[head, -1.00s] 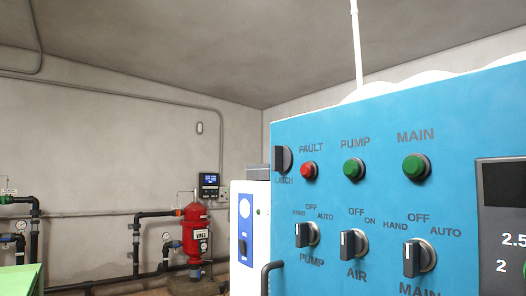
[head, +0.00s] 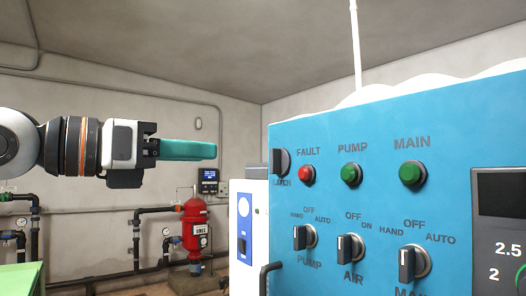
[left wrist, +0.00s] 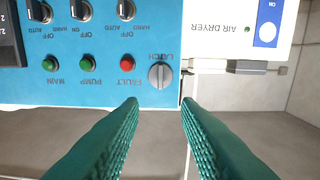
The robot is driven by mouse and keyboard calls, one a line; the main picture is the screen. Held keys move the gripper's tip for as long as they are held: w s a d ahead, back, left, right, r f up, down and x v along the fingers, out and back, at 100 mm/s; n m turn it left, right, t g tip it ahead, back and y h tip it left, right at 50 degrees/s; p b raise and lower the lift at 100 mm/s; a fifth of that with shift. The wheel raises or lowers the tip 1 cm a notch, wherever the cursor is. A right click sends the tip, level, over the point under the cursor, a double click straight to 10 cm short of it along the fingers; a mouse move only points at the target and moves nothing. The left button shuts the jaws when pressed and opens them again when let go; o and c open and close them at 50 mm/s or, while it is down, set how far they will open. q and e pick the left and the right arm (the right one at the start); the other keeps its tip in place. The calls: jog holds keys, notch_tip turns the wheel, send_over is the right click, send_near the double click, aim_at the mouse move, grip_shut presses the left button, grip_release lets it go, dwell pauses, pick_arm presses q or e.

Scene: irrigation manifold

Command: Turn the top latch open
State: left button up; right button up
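The top latch (head: 281,162) is a dark round knob near the upper left corner of the blue cabinet front (head: 330,205), above the word LATCH. It also shows in the left wrist view (left wrist: 160,76), where the panel is upside down and the knob's grip bar looks upright. My left gripper (head: 214,151) has teal fingers and reaches in from the left, pointing right, apart from the knob. In the left wrist view its fingers (left wrist: 160,104) are spread with nothing between them, and the latch shows beyond the gap. My right gripper is in neither view.
Beside the latch are a red FAULT button (head: 307,175) and green buttons, with selector switches (head: 304,237) below. A dark handle (head: 268,277) sticks out low on the cabinet's left edge. A white air dryer unit (head: 249,225) stands left of it.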

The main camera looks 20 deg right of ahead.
aim_at(270, 155)
pick_arm(q)
jog(key=p+x, duration=0.5)
jog(key=x, duration=0.6)
jog(key=shift+w+d+r, duration=0.1)
jog(key=shift+d, duration=0.1)
jog(key=shift+w+d+p, duration=0.1)
jog(key=shift+d+p, duration=0.15)
jog(key=shift+p, duration=0.05)
jog(key=shift+c, duration=0.3)
grip_shut()
